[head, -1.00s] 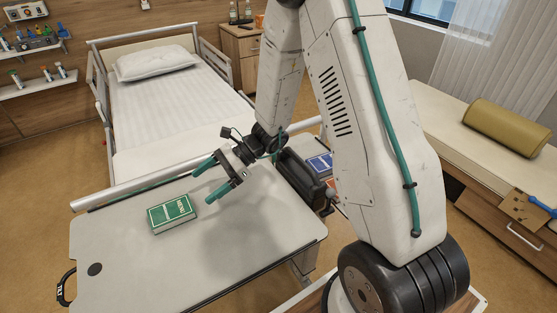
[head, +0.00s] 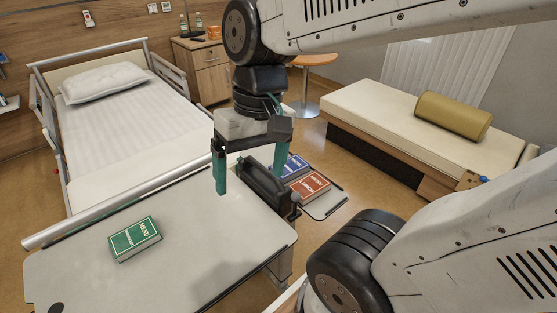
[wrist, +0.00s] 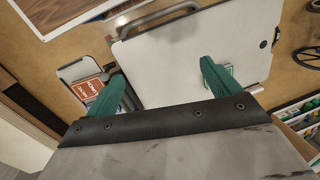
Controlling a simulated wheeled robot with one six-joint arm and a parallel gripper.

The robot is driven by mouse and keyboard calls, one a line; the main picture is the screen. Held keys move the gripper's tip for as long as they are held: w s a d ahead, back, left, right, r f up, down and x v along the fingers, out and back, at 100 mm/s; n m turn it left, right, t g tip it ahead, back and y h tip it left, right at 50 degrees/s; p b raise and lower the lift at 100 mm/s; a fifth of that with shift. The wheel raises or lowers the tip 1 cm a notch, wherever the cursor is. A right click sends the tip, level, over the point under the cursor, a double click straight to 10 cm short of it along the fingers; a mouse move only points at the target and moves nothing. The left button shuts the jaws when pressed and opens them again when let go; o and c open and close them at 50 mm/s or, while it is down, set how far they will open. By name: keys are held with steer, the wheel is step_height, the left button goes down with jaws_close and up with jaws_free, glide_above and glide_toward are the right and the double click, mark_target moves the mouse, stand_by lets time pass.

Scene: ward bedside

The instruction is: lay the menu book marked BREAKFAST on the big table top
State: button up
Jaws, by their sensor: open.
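A green menu book (head: 135,239) lies flat on the big table top (head: 190,270). A blue menu book (head: 291,166) and a red menu book (head: 307,187) lie on a small side leaf (head: 326,205) to the right. The smaller words on the covers are too small to read surely, so I cannot tell which is BREAKFAST. My gripper (head: 249,178) is open and empty, its teal fingers pointing down above the table's right end. In the wrist view, the red book (wrist: 84,92) shows by the left finger; the green book (wrist: 231,71) is partly hidden behind the right finger.
A black raised housing (head: 266,190) stands between the big top and the side leaf, close to my gripper. A bed (head: 140,130) is behind the table. A couch with a bolster (head: 452,115) is at the right. The big top's middle is clear.

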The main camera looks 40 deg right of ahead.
steer(key=shift+s+d+r+n+t+h, duration=0.25)
steer(key=shift+s+d+h, duration=0.1)
steer(key=shift+s+d, duration=0.2)
steer(key=shift+s+d+r+n+t+h, duration=0.2)
steer(key=shift+s+d+n+t+h, duration=0.1)
steer(key=shift+s+d, duration=0.15)
steer(key=shift+s+d+r+n+t+h, duration=0.25)
steer(key=shift+s+d+h, duration=0.15)
steer(key=shift+d, duration=0.2)
